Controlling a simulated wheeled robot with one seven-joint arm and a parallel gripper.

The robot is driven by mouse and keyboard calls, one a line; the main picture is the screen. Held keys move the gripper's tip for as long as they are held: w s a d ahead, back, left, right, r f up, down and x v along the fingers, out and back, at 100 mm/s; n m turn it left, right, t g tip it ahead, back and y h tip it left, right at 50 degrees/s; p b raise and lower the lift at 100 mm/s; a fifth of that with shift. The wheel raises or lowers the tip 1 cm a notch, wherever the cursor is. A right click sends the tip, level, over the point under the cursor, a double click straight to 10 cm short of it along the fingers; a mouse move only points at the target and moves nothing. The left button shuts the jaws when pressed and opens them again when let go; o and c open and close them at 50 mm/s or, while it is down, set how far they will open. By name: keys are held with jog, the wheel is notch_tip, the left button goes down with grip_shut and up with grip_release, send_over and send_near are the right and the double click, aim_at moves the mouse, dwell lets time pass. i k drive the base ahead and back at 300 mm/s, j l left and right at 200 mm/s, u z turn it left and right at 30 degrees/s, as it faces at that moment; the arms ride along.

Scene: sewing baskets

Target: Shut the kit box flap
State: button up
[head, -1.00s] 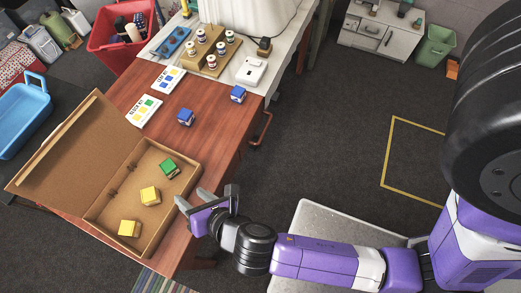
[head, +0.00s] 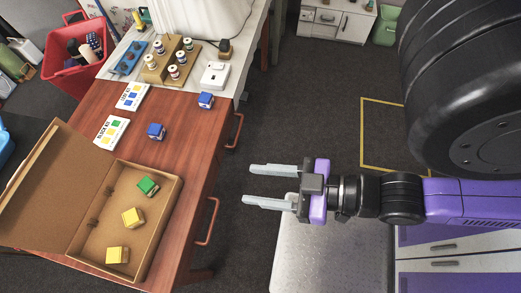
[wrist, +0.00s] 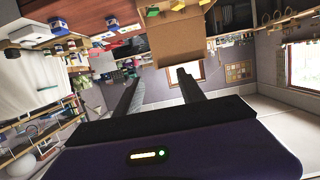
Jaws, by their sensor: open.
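The cardboard kit box (head: 166,218) sits on the near part of the brown table in the head view. Its flap (head: 52,195) stands open, leaning out to the left. A green block (head: 148,186) and two yellow blocks (head: 132,217) lie inside. My gripper (head: 257,186) is open and empty, out past the table's right edge and apart from the box. In the wrist view the open fingers (wrist: 156,88) show with a brown cardboard surface (wrist: 178,42) beyond them.
Two blue blocks (head: 156,131) and two printed cards (head: 111,132) lie on the table (head: 190,120) behind the box. Spools on a wooden stand (head: 172,68) are at the back. Handles (head: 208,222) stick out from the table's right side.

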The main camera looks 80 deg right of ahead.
aim_at(43, 206)
jog(key=i+j+u, duration=0.1)
jog(key=u, duration=0.3)
jog(key=j+u, duration=0.1)
jog(key=u, duration=0.3)
jog(key=i+u, duration=0.15)
jog(key=u, duration=0.25)
jog(key=i+j+u, duration=0.1)
jog(key=u, duration=0.3)
jog(key=i, duration=2.5)
jog(key=i+z, duration=0.4)
jog(key=i+j+z, duration=0.15)
jog(key=z, duration=0.25)
jog(key=i+j+z, duration=0.25)
jog(key=z, duration=0.15)
jog(key=i+z, duration=0.1)
jog(key=z, duration=2.8)
